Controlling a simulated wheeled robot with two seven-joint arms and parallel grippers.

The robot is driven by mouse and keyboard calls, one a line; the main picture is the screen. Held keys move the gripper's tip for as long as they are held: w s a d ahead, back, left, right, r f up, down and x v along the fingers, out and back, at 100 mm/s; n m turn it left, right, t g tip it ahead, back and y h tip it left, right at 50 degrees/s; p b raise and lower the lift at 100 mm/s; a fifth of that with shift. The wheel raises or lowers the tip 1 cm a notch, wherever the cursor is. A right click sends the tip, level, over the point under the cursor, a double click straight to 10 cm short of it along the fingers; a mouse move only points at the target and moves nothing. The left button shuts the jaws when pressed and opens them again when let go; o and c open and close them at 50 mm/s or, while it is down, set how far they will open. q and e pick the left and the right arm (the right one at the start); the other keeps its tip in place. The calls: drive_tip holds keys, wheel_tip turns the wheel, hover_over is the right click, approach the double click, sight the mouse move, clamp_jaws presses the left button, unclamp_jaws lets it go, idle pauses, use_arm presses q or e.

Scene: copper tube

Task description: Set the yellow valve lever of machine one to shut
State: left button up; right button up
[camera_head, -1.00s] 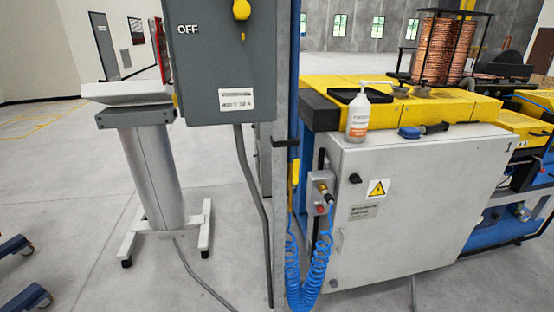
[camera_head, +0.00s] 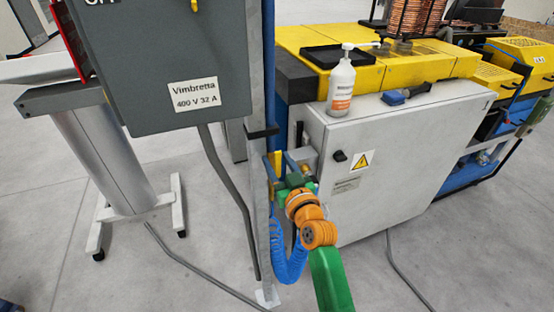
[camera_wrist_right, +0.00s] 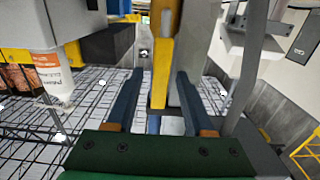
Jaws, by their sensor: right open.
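The yellow valve lever (camera_head: 276,160) stands upright on the grey post beside the cabinet of machine one, partly hidden by my right gripper. In the right wrist view the yellow lever (camera_wrist_right: 161,65) appears between the two dark blue fingers, with a gap on each side. My right gripper (camera_head: 289,161) is open at the lever and has not closed on it; it also shows in the right wrist view (camera_wrist_right: 160,75). How deep the lever sits between the fingers is hard to tell. My left gripper is not in view.
A grey switch box (camera_head: 165,65) hangs left of the post (camera_head: 259,215). The white cabinet (camera_head: 395,165) stands close on the right, with a white bottle (camera_head: 341,88) on top. A blue coiled hose (camera_head: 289,262) hangs below the lever.

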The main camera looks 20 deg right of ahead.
drive_tip(key=shift+w, duration=0.25)
drive_tip(key=shift+s, duration=0.15)
drive_tip(key=shift+s+r, duration=0.1)
drive_tip(key=c, duration=0.3)
clamp_jaws()
idle(0.7)
